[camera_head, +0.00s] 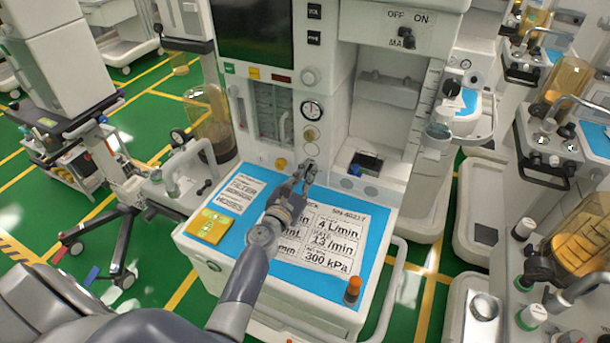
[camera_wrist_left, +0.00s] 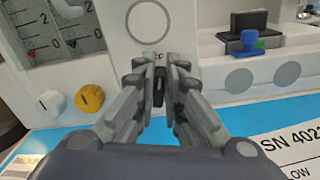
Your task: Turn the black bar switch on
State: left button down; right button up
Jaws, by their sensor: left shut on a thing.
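The black bar switch (camera_wrist_left: 158,86) is a small upright dark bar on the cart's white front panel, just above the blue work surface. In the wrist view it sits between the fingers of my left gripper (camera_wrist_left: 159,90), which is shut on it. In the head view my left gripper (camera_head: 308,172) reaches over the blue surface to the lower panel and hides the switch. The letters above the switch are mostly covered by the fingers. My right gripper is not in view.
A yellow knob (camera_wrist_left: 90,98) and a white knob (camera_wrist_left: 52,102) are left of the gripper. A yellow box (camera_head: 209,226), printed sheets (camera_head: 325,240) and an orange-capped vial (camera_head: 353,289) lie or stand on the blue surface (camera_head: 265,262). An OFF/ON knob (camera_head: 406,38) is higher up.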

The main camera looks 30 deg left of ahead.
pick_arm(q)
jog(key=m, duration=0.2)
jog(key=m+b, duration=0.1)
jog(key=m, duration=0.1)
jog(key=shift+d+f+m, duration=0.2)
jog(key=shift+d+m, duration=0.15)
jog(key=shift+m, duration=0.05)
jog(key=m, duration=0.4)
jog(key=shift+d+f+m+b, duration=0.3)
jog(key=shift+b, duration=0.05)
jog(key=m, duration=0.4)
jog(key=shift+d+f+m, duration=0.15)
jog(key=shift+f+m, duration=0.15)
jog(key=shift+f, duration=0.05)
jog(key=shift+f+m, duration=0.1)
jog(key=shift+m, duration=0.6)
jog(key=c, duration=1.7)
grip_release()
